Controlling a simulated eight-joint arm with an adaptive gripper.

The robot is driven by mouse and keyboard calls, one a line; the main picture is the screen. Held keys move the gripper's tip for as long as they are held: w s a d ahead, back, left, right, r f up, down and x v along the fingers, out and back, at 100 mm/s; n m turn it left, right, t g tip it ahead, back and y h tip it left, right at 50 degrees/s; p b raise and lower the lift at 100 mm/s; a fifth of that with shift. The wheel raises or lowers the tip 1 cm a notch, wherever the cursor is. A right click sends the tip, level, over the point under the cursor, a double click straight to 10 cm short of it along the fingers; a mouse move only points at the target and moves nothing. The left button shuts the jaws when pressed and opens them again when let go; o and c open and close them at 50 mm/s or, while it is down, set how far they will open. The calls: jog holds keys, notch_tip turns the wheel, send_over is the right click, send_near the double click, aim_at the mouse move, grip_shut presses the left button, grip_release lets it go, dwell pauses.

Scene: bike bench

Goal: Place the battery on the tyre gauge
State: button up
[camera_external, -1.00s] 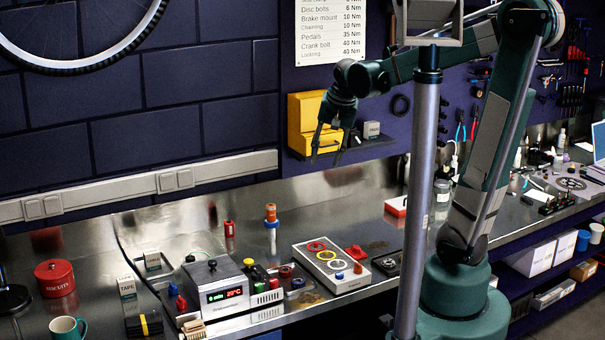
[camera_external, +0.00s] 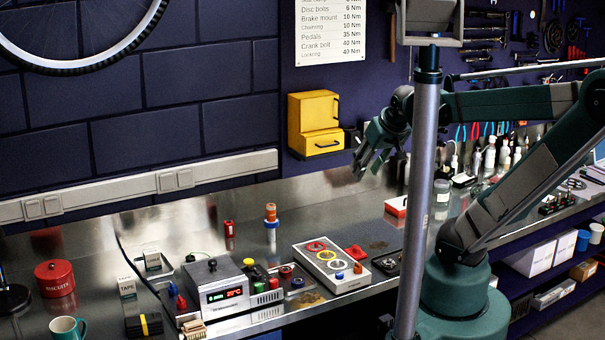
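My gripper (camera_external: 365,172) hangs in the air below and to the right of the yellow cabinet, above the back of the bench. Its fingers point down and look apart, with nothing visible between them. A small red cylinder (camera_external: 229,229) stands upright at the back of the bench, well left of and below my gripper; it may be the battery. An orange-topped upright item with a blue band (camera_external: 271,214) stands to its right. A dark square item (camera_external: 387,263) lies right of the light panel. I cannot tell which item is the tyre gauge.
The light panel (camera_external: 312,254) with coloured rings and the grey box with a red display (camera_external: 220,287) stand on the bench (camera_external: 330,205). The yellow cabinet (camera_external: 315,112) is on the wall. A grey post (camera_external: 420,200) stands in front. The bench back has free room.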

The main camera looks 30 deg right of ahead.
jog(key=shift+s+d+f+n, duration=0.15)
jog(key=shift+s+n, duration=0.1)
jog(key=shift+s, duration=0.15)
jog(key=shift+s+d+f+n, duration=0.15)
jog(key=shift+s+n, duration=0.1)
jog(key=shift+s, duration=0.1)
